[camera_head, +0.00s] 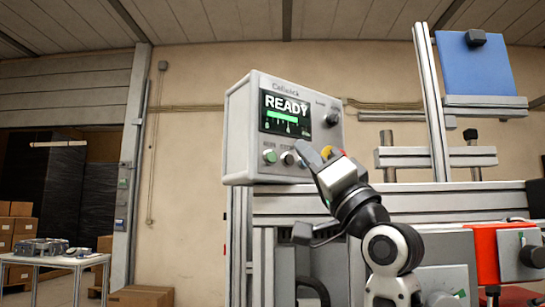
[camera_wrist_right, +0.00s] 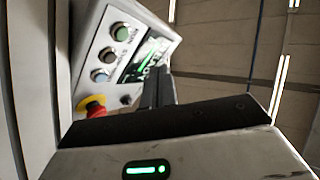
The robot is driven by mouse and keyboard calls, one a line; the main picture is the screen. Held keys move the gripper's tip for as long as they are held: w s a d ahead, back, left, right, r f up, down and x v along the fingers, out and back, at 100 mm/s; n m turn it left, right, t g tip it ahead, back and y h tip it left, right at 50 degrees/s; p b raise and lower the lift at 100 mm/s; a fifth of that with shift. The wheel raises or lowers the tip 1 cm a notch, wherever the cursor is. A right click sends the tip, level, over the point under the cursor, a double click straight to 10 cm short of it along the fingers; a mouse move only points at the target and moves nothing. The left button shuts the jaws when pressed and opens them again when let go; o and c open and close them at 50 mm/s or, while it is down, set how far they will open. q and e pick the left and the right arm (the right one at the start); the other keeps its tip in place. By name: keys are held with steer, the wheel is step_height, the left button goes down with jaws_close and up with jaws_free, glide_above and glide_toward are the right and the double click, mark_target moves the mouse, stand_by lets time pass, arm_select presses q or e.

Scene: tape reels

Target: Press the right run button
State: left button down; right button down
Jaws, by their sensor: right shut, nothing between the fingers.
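A light-grey control box (camera_head: 240,135) with a lit screen (camera_head: 285,114) reading "READY" stands on the machine frame. Its lower face carries a green button (camera_head: 269,156) at the left and a dark button (camera_head: 288,158) beside it. The labels are too small to tell which is run. My right gripper (camera_head: 308,150) is shut and empty at the box's lower right, covering part of the row. In the right wrist view, the shut fingers (camera_wrist_right: 158,88) lie beside the box; the green button (camera_wrist_right: 121,31) shows clear of them. Contact cannot be told. My left gripper is out of view.
A red stop knob on a yellow base (camera_wrist_right: 94,104) is near the fingers. A black knob (camera_head: 332,119) is on the box's right. Metal rails (camera_head: 440,155) and a blue panel (camera_head: 482,65) stand right; open space lies left of the box.

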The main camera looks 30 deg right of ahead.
mark_target(272, 157)
steer(key=w, duration=0.5)
steer(key=shift+w+a+p, duration=0.2)
steer(key=shift+a+p, duration=0.1)
steer(key=shift+p, duration=0.1)
steer(key=shift+w, duration=0.1)
stand_by(1.6)
steer(key=shift+w+a, duration=0.1)
steer(key=shift+w, duration=0.3)
steer(key=shift+w+p, duration=0.35)
steer(key=shift+w, duration=0.05)
stand_by(0.5)
steer(key=shift+s, duration=0.8)
